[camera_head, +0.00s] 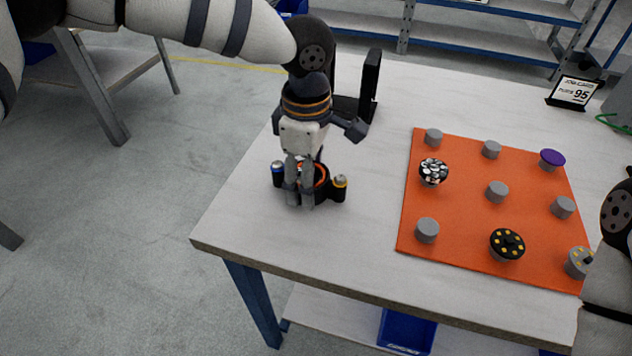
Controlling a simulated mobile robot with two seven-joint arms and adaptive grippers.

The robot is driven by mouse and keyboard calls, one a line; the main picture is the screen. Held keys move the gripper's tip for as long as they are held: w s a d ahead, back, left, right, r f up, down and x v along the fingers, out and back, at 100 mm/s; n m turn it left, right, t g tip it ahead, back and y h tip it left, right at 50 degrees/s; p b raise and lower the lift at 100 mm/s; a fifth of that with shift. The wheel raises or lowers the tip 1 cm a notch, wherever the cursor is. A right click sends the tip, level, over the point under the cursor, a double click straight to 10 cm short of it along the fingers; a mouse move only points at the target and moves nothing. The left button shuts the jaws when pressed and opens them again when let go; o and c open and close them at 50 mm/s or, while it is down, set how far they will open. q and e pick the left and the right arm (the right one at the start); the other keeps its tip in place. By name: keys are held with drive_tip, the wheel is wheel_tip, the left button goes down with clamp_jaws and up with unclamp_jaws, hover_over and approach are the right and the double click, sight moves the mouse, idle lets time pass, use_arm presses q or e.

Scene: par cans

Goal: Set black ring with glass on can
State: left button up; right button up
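A dark round can (321,193) with an orange rim stands near the table's left front part. A small cylinder with a silver top and blue mark (278,174) is at its left, and one with a yellow mark (340,187) at its right. My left gripper (299,198) points down in front of the can, its fingers close together and overlapping it in view. Whether they hold anything is hidden. I cannot make out a separate black ring with glass. My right arm shows at the right edge; its gripper is out of view.
An orange mat (465,220) carries several grey pegs (497,191). Some bear discs: purple (552,158), black-and-white (433,171), black with yellow dots (507,243). A black stand (369,85) rises behind my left gripper. A job card (574,92) stands at the back right.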

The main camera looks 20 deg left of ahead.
use_arm(q)
drive_tip(key=shift+r, duration=0.1)
drive_tip(key=shift+r+p, duration=0.85)
drive_tip(key=shift+r, duration=2.1)
use_arm(e)
drive_tip(key=shift+w+r+t, duration=0.5)
drive_tip(key=shift+w+r, duration=0.55)
drive_tip(key=shift+w, duration=0.05)
